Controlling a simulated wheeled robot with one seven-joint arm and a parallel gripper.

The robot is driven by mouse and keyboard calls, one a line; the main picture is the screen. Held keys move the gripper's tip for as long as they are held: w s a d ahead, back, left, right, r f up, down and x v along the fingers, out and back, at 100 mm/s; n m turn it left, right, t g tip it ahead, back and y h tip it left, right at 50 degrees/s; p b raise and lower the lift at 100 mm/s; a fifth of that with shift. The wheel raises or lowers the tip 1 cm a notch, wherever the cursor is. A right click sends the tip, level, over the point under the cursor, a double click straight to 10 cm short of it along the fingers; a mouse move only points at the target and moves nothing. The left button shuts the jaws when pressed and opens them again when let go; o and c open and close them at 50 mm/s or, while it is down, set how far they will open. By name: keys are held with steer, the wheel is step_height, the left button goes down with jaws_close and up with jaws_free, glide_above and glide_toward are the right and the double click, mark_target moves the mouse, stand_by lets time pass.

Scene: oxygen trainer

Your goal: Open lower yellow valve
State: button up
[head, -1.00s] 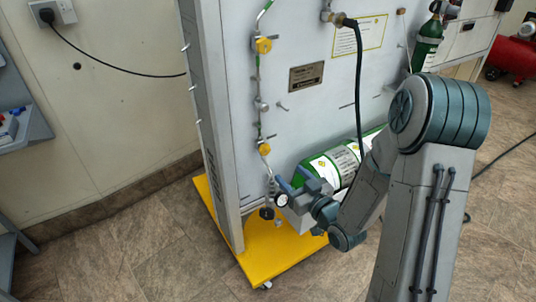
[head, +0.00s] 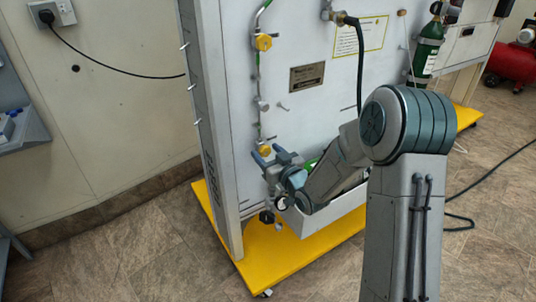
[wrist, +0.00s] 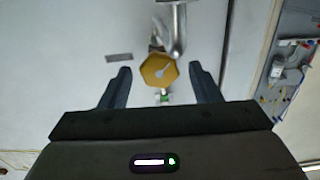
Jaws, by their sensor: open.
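The lower yellow valve (head: 265,150) sits on the thin vertical pipe on the grey panel, below an upper yellow valve (head: 263,42). My gripper (head: 264,155) is just below and in front of the lower valve in the head view. In the wrist view the yellow valve knob (wrist: 158,70) lies between the tips of my open gripper (wrist: 158,72), with a gap on both sides.
The panel stands on a yellow wheeled base (head: 275,262). A green cylinder partly shows behind my arm. A small green bottle (head: 427,48) is at the upper right. Floor to the left is clear.

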steer(key=c, duration=1)
steer(key=n+b, duration=0.1)
steer(key=b, duration=0.2)
steer(key=shift+f+n, duration=0.3)
steer(key=shift+n, duration=0.1)
steer(key=n+b, duration=0.2)
steer(key=b, duration=0.1)
steer(key=shift+r, duration=0.1)
steer(key=shift+s+r+n+b, duration=0.1)
steer(key=shift+r+n+b, duration=0.05)
steer(key=shift+n+b, duration=0.35)
steer(key=o, duration=1)
